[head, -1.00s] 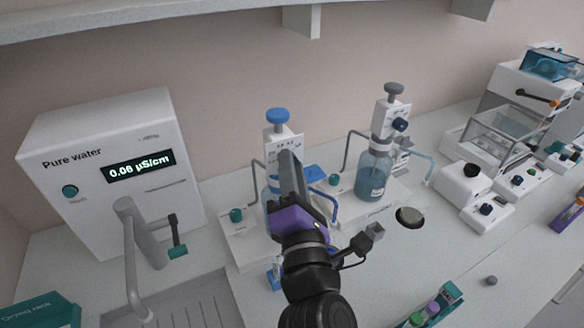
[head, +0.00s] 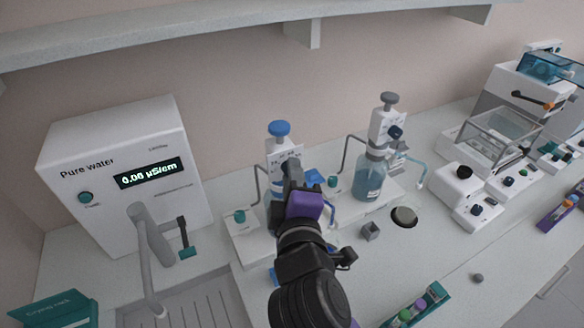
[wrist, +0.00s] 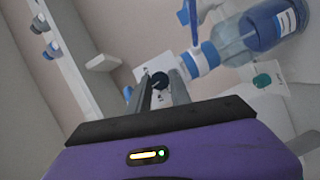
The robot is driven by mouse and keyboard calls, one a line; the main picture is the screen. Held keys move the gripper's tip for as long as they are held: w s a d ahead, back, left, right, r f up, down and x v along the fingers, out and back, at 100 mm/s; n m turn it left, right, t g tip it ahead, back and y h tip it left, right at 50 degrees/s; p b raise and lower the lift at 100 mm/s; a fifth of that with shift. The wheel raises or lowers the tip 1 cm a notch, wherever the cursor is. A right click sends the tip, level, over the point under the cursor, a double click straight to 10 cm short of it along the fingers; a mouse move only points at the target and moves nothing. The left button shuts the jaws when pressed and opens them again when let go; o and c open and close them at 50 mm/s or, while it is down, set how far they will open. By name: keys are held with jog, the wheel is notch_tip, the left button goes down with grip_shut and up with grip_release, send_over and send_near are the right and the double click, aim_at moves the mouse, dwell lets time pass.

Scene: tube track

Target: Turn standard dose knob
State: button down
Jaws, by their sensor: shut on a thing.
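The left bottle-top dispenser has a blue top (head: 279,128) and a white body (head: 281,148) with small print I cannot read. My gripper (head: 292,170) reaches up to the front of this body. In the wrist view, a dark round knob (wrist: 160,80) sits between the fingertips of my gripper (wrist: 161,88), which are shut on it. In the head view this knob is mostly hidden by my gripper. The dispenser's blue bottle (wrist: 262,32) also shows in the wrist view. A second dispenser with a grey top (head: 389,98) has its own dark knob (head: 396,132).
The pure water unit (head: 120,170) and its tap (head: 150,240) stand at left. A tube rack (head: 420,303) is at the front. The shelf (head: 200,28) hangs above.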

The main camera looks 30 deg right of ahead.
jog(key=shift+d+m+g+y+p, duration=0.1)
jog(key=shift+m+g+y+p, duration=0.3)
jog(key=shift+m+p, duration=0.5)
jog(key=shift+m+g+y+p, duration=0.3)
jog(key=shift+m+y+p, duration=0.2)
jog(key=shift+m, duration=0.8)
jog(key=c, duration=1.2)
grip_release()
jog(key=shift+r, duration=0.1)
jog(key=shift+v, duration=3.95)
